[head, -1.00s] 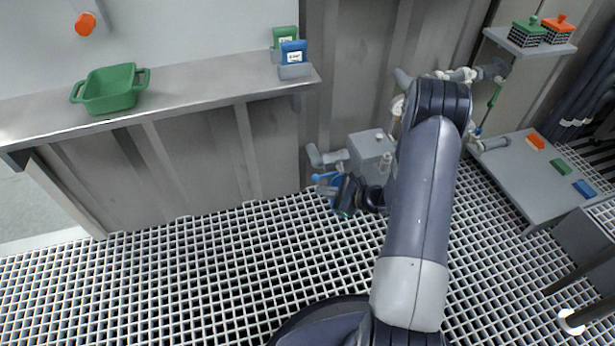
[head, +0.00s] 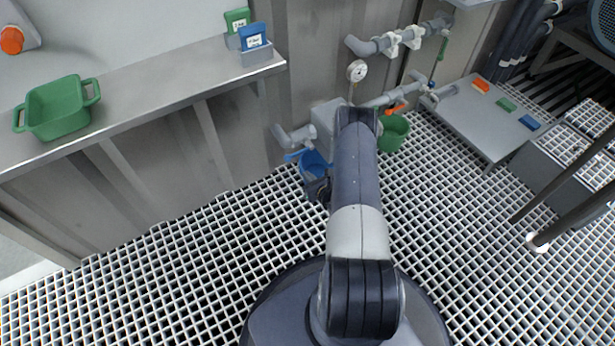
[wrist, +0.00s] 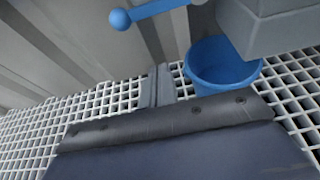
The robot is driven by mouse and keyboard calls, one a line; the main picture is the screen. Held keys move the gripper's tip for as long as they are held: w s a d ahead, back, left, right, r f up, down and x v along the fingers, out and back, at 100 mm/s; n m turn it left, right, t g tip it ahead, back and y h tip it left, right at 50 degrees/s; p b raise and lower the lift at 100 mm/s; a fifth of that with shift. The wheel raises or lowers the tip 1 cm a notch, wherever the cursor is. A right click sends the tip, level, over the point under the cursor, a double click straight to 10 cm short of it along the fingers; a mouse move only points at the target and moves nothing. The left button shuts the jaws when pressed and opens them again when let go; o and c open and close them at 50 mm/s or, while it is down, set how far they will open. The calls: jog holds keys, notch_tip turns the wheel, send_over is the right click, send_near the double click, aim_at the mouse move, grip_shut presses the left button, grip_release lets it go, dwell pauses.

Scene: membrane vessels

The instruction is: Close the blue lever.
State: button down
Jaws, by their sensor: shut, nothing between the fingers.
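The blue lever (head: 297,155) sticks out to the left, roughly level, from the grey vessel's low outlet in the head view. In the wrist view the blue lever (wrist: 150,11) runs along the top edge, with a round knob at its left end. A blue bucket (head: 312,161) stands below it and also shows in the wrist view (wrist: 222,66). My gripper (head: 316,190) is shut and empty, in front of the blue bucket and below the lever, apart from the lever. My arm partly hides it, and its fingertips are not clear.
A grey vessel (head: 327,115) with pipes stands against the wall. To its right are an orange lever (head: 397,110) and a green bucket (head: 393,133). A shelf with a green basket (head: 58,108) is at left. A low grey table (head: 478,117) is at right. The grating floor at left is clear.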

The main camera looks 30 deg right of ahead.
aim_at(299, 153)
jog(key=w+r+b, duration=0.1)
jog(key=w+b, duration=0.1)
jog(key=w, duration=0.4)
jog(key=shift+r, duration=0.4)
jog(key=shift+r, duration=0.1)
jog(key=shift+w+a+r+m, duration=0.1)
jog(key=shift+r+m, duration=0.05)
jog(key=shift+m, duration=0.15)
